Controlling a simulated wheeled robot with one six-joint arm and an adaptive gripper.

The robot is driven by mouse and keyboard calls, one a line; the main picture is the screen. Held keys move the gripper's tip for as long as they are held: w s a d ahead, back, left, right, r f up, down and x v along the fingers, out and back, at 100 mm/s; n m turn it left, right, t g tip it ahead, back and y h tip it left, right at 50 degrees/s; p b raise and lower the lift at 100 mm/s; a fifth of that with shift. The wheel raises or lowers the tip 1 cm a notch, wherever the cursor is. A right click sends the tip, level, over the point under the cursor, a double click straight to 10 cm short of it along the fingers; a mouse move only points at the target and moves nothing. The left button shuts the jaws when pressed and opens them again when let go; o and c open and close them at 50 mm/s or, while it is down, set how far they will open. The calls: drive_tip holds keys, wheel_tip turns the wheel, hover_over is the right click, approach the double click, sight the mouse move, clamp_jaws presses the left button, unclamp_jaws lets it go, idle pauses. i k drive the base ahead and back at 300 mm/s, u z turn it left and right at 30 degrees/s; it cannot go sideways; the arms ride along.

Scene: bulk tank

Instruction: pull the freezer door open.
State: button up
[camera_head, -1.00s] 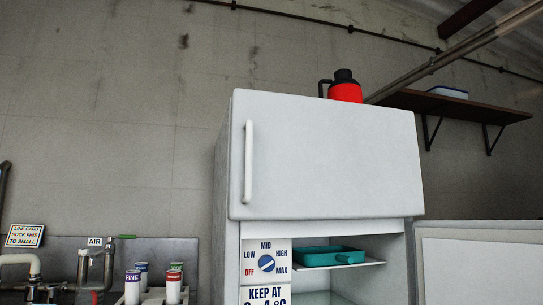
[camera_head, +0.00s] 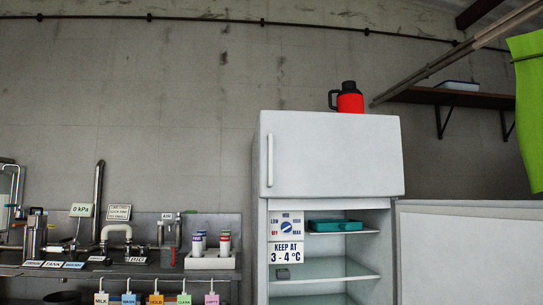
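The freezer door (camera_head: 335,155) is the white upper door of a fridge-freezer, and it is shut. Its white vertical bar handle (camera_head: 270,160) is on the left side of the door. Below it the fridge compartment stands open, with shelves (camera_head: 325,280) in sight. A large white panel (camera_head: 470,255) at the lower right looks like the fridge door swung wide open. My gripper is not in view.
A red and black jug (camera_head: 347,98) stands on top of the freezer. A teal tray (camera_head: 335,225) sits on the upper fridge shelf. A bench (camera_head: 150,265) with pipes and canisters is at left. A wall shelf (camera_head: 450,97) and green cloth (camera_head: 528,105) are at right.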

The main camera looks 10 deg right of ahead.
sight(302, 154)
drive_tip(key=u, duration=0.8)
drive_tip(key=i, duration=1.05)
drive_tip(key=z, duration=0.15)
